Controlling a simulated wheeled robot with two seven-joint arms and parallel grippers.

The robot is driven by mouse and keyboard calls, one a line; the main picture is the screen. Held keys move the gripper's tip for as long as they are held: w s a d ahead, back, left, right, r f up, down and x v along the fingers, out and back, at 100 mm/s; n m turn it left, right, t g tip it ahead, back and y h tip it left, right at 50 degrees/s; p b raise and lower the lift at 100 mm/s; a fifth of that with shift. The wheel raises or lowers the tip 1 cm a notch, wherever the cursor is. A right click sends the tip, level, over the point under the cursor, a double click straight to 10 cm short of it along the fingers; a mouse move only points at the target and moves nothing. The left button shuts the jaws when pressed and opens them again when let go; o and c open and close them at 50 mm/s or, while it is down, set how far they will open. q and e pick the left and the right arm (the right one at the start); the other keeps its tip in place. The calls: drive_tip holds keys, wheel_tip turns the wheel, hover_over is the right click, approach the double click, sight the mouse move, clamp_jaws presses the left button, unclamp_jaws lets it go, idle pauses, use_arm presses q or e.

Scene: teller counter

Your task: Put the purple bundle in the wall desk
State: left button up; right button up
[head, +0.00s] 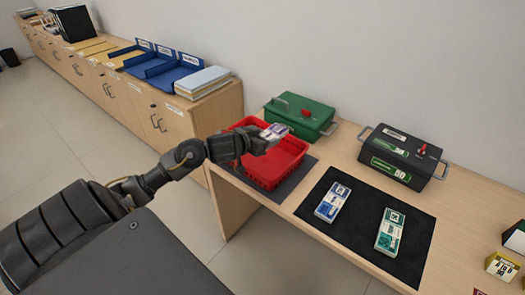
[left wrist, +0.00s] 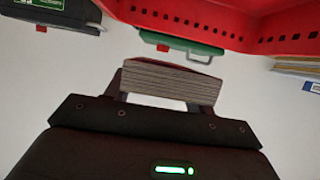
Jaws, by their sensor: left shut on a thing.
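My left gripper (head: 262,137) is shut on the purple bundle (head: 274,131), a banded stack of notes. In the head view it holds the bundle in front of the far part of the red basket (head: 262,178); I cannot tell how high above it. In the left wrist view, the bundle's layered paper edge (left wrist: 168,82) shows between the two fingers. The wooden desk (head: 338,160) along the wall carries the basket; I see no marking that names it the wall desk. My right gripper is not in view.
A green cash box (head: 301,115) and a black cash box (head: 402,155) stand at the back. A blue bundle (head: 332,201) and a green bundle (head: 390,231) lie on a black mat (head: 355,225). Low cabinets (head: 160,120) at left hold blue trays (head: 175,72) and binders.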

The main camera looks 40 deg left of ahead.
use_arm(q)
drive_tip(key=a+f, duration=0.1)
drive_tip(key=w+f, duration=0.1)
drive_tip(key=f, duration=0.1)
drive_tip(key=shift+w+a, duration=0.15)
drive_tip(key=shift+a, duration=0.25)
drive_tip(key=shift+w+a+f+b, duration=0.1)
drive_tip(key=shift+w+a+f, duration=0.05)
drive_tip(key=shift+f, duration=0.6)
drive_tip(key=shift+w+a+f+b, duration=0.1)
drive_tip(key=shift+a+f, duration=0.1)
drive_tip(key=shift+f, duration=0.6)
drive_tip(key=shift+w+a+f+b, duration=0.1)
drive_tip(key=shift+w+a+f, duration=0.05)
drive_tip(key=shift+f, duration=0.6)
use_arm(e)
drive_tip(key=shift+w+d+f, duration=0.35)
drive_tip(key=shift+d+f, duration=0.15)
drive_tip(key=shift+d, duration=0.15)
use_arm(q)
drive_tip(key=shift+f, duration=0.55)
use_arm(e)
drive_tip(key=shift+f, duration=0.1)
use_arm(q)
drive_tip(key=o, duration=1)
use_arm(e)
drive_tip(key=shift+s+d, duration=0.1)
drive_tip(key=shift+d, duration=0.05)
